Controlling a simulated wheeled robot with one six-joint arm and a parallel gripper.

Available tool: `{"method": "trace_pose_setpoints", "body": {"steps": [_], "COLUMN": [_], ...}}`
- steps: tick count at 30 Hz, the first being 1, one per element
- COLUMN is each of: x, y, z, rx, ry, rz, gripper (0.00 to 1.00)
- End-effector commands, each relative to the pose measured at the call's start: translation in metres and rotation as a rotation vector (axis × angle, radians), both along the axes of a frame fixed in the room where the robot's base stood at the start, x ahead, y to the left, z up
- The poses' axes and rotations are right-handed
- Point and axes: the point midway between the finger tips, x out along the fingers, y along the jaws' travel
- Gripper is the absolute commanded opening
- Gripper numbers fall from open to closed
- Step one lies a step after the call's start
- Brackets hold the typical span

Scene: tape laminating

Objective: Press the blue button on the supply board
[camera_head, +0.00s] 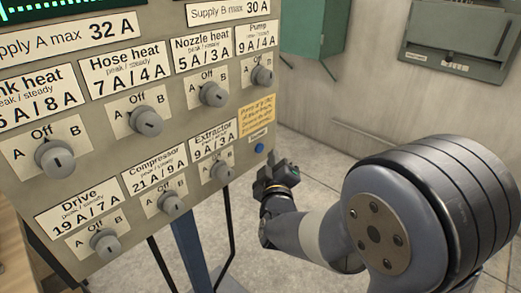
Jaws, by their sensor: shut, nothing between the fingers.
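The supply board (112,189) is a beige upright panel filling the left of the view, with rows of grey knobs and printed labels. The small round blue button (259,148) sits near its right edge, under a yellow note and a small label. My gripper (268,184) is shut and empty. In the picture it is just below and slightly right of the blue button, and the button is in plain view. I see a gap in the picture between gripper and button, but cannot tell the depth between them.
The Extractor knob (221,172) and Pump knob (262,76) are close to the button. A green cabinet (307,27) and a grey-green wall box (463,37) hang on the back wall. The concrete floor (317,160) is clear right of the board. Dark legs stand below the board.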

Motion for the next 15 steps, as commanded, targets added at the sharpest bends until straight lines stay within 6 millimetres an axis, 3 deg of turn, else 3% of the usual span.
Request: {"method": "trace_pose_setpoints", "body": {"steps": [9, 15], "x": [-0.019, -0.023], "y": [-0.025, -0.029], "z": [-0.001, -0.001], "rx": [0.0, 0.0], "ry": [0.0, 0.001], "rz": [-0.001, 0.0], "gripper": [0.0, 0.0]}}
